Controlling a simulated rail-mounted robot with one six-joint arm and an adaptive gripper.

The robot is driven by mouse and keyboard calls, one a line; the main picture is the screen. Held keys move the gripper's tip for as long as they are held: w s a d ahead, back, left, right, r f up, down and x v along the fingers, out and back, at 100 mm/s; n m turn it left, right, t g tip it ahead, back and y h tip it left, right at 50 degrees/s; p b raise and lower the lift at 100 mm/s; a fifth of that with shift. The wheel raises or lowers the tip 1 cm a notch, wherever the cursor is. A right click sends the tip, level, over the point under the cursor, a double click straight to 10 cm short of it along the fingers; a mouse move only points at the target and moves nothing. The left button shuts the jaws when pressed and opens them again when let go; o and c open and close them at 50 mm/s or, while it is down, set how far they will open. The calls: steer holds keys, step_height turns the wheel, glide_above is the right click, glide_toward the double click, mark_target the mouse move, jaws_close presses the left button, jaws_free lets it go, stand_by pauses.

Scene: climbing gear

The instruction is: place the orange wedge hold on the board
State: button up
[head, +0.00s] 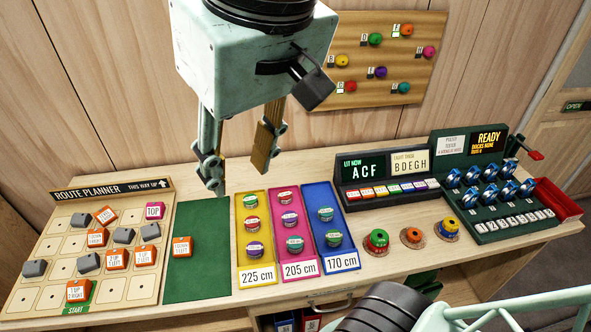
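An orange wedge hold (182,247) with a white label lies alone on the dark green mat (205,280), near the mat's left edge. The route planner board (130,290) is left of the mat. It carries several other orange labelled holds, one of them (78,291) by the START mark, plus grey holds (88,262) and a pink TOP hold (154,211). Several of its squares are bare. My gripper (239,175) is open and empty, its fingers pointing down in front of the mat's far end, up and right of the loose orange hold in the picture.
Yellow, pink and blue trays (330,260) with round holds stand right of the mat. Further right are a lit display box (385,172), round knobs (413,236) and a dock panel (495,200) with a red bin (553,203). A wooden panel (385,75) hangs behind.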

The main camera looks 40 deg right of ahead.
steer(key=s, duration=0.2)
steer(key=s+f, duration=0.1)
steer(key=s, duration=0.1)
steer(key=shift+s+d, duration=0.2)
steer(key=shift+s, duration=0.2)
steer(key=shift+f, duration=0.1)
steer(key=shift+w+f+b, duration=0.1)
steer(key=shift+f+b, duration=0.45)
steer(key=shift+b, duration=0.2)
steer(key=shift+r, duration=0.1)
stand_by(0.6)
